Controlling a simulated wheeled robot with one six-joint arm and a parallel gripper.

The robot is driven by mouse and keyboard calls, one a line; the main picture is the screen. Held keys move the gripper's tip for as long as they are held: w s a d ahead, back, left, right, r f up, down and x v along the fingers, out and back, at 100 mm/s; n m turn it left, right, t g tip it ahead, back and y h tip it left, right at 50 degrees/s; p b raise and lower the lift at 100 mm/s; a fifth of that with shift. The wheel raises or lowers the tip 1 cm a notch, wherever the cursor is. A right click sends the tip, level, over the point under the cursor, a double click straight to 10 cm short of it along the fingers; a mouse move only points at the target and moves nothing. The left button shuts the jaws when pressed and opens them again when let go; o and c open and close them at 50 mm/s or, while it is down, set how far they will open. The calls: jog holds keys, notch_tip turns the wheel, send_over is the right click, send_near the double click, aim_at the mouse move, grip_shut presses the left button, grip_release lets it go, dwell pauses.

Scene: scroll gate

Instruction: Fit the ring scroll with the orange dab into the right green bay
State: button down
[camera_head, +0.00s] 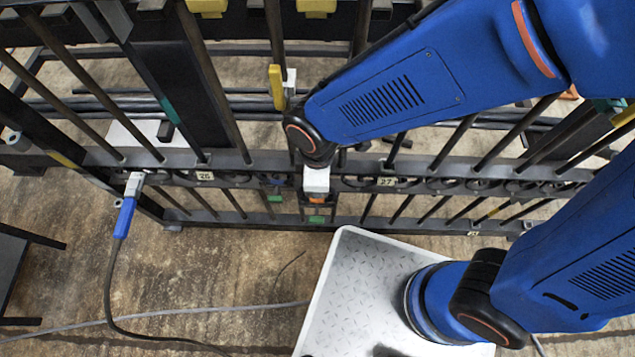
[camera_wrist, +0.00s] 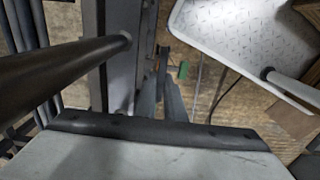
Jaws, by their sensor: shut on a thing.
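My gripper (camera_head: 317,197) points down at the gate's lower rails, between the tags 26 and 27, with its white body above the fingers. An orange mark shows between or just behind the fingers, which fits the ring scroll with the orange dab; the scroll's shape is mostly hidden. In the wrist view the dark fingers (camera_wrist: 163,90) are close together, with a small orange-brown spot at their far end. A green patch (camera_head: 317,218) lies just below the fingers, and another green patch (camera_head: 275,198) is to the left. A green piece (camera_wrist: 183,70) shows beside the fingers in the wrist view.
The black gate's rail (camera_head: 240,162) and slanting bars surround my gripper closely. A row of dark rings runs along the rail to the right. A blue-handled cable (camera_head: 125,215) hangs at left. Bare floor (camera_head: 220,270) lies in front.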

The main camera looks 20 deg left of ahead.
jog(key=shift+f, duration=0.4)
dwell(0.4)
jog(key=c, duration=1.8)
grip_release()
jog(key=shift+o, duration=0.2)
jog(key=shift+r, duration=0.1)
notch_tip(320, 180, up, 12)
jog(key=shift+s, duration=0.15)
